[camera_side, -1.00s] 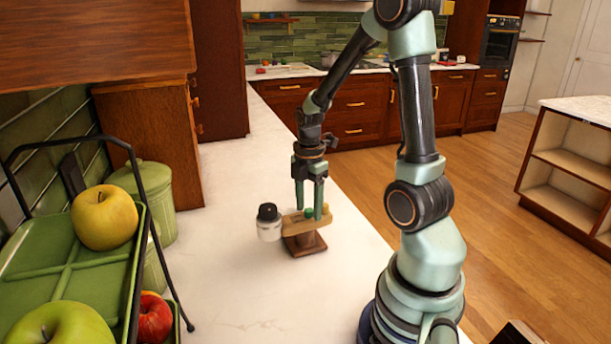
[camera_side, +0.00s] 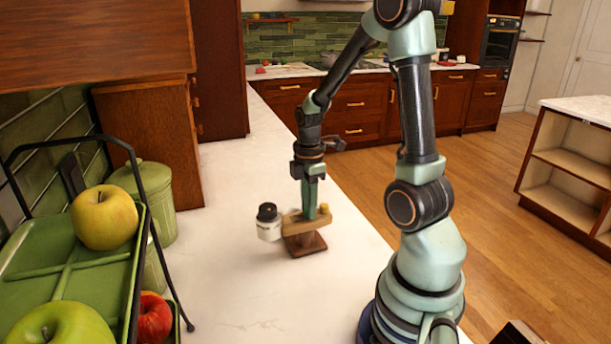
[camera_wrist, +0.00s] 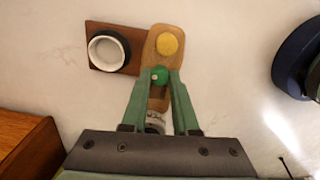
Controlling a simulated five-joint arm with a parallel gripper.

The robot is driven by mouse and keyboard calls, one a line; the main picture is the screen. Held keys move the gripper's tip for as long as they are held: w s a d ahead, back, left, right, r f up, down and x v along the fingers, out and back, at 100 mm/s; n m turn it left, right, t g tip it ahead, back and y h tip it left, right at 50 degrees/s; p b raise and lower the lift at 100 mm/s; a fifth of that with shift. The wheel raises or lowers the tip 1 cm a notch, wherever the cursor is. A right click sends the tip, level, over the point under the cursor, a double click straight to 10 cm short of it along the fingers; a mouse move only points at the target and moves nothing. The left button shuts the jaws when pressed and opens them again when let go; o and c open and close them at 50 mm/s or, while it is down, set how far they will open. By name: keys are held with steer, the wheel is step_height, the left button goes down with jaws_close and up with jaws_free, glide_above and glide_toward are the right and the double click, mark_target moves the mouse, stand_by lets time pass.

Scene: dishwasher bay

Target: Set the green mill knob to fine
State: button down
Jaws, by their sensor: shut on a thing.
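The mill is a tan wooden arm (camera_side: 291,229) over a square brown base (camera_side: 305,244) on the white counter. A white jar with a black lid (camera_side: 268,222) is at its left end. In the wrist view the green knob (camera_wrist: 159,76) sits on the tan arm, with a yellow knob (camera_wrist: 167,43) beyond it. My gripper (camera_wrist: 160,75) is shut on the green knob from above. In the side view my gripper (camera_side: 309,212) points straight down and hides the green knob. Any setting marks are too small to read.
A white cup with a dark rim (camera_wrist: 108,50) shows over the brown base in the wrist view. A green rack (camera_side: 75,240) with apples and a green canister (camera_side: 155,195) stand at the left. The counter around the mill is clear.

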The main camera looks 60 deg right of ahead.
steer(key=m, duration=0.4)
steer(key=shift+m, duration=0.3)
steer(key=m, duration=0.3)
steer(key=shift+m, duration=0.3)
steer(key=m, duration=0.4)
steer(key=shift+m, duration=0.3)
steer(key=m, duration=0.3)
steer(key=shift+m, duration=0.3)
steer(key=m, duration=1.2)
steer(key=shift+m, duration=1.9)
